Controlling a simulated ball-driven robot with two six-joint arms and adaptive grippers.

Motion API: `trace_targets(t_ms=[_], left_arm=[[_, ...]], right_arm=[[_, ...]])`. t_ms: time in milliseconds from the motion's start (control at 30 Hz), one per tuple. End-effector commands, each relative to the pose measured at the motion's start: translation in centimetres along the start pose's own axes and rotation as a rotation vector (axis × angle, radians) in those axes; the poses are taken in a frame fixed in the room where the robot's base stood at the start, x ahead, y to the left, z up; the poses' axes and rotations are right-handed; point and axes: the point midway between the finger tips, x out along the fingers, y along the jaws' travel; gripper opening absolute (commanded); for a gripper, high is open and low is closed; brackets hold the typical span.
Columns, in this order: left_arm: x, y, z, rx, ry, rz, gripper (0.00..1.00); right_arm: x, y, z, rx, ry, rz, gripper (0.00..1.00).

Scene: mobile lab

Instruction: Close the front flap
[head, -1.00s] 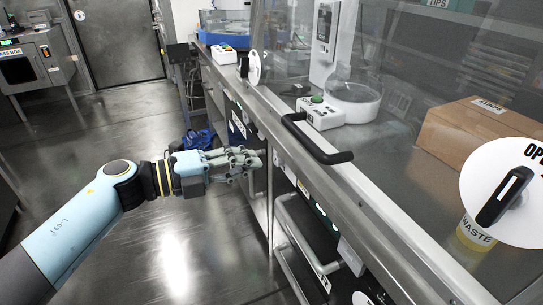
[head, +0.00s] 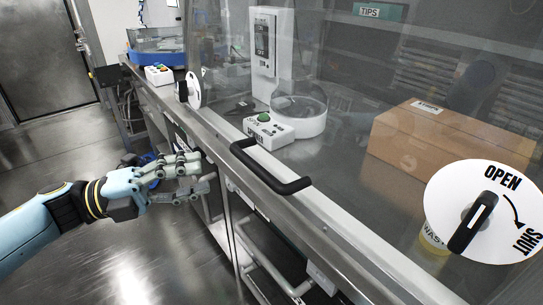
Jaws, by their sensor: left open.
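The front flap (head: 345,150) is a large clear panel along the front of the bench enclosure. A black bar handle (head: 270,168) is fixed near its lower edge. A white round dial with a black knob (head: 486,212) is at the right, marked OPEN and SHUT; its knob slants between lower left and upper right. A second white dial (head: 190,89) is at the far left end, seen nearly edge-on. My left gripper (head: 205,176) is open and empty, left of and slightly below the handle, apart from it. My right gripper is out of view.
Behind the panel are a cardboard box (head: 420,140), a white device with a green button (head: 266,127), a round clear-lidded device (head: 298,115) and a waste container (head: 432,240). Metal rails (head: 262,262) run below the bench edge. Open floor (head: 120,265) lies at the left.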

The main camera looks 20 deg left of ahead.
Motion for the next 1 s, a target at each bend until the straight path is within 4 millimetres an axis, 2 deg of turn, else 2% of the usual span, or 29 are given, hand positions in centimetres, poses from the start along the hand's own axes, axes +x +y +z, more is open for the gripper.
trace_targets(t_ms=[67, 167, 400, 600, 767, 1000], left_arm=[[0.0, 0.2, -0.2, -0.005, 0.000, 0.010, 0.40], [1.2, 0.2, -0.2, -0.005, 0.000, 0.007, 0.40], [6.0, 0.1, -0.2, -0.005, 0.000, 0.007, 0.40], [9.2, 0.3, -0.2, -0.005, 0.000, 0.009, 0.40], [10.3, 0.4, -0.2, -0.006, 0.000, 0.012, 0.40], [10.4, 0.5, -0.2, -0.005, 0.000, 0.014, 0.40]], right_arm=[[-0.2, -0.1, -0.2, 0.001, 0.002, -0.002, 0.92], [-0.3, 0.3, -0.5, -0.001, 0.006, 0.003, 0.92], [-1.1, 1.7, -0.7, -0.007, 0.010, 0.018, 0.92], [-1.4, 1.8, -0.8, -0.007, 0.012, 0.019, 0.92], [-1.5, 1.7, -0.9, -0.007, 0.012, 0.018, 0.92], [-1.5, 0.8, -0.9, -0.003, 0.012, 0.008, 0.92]])
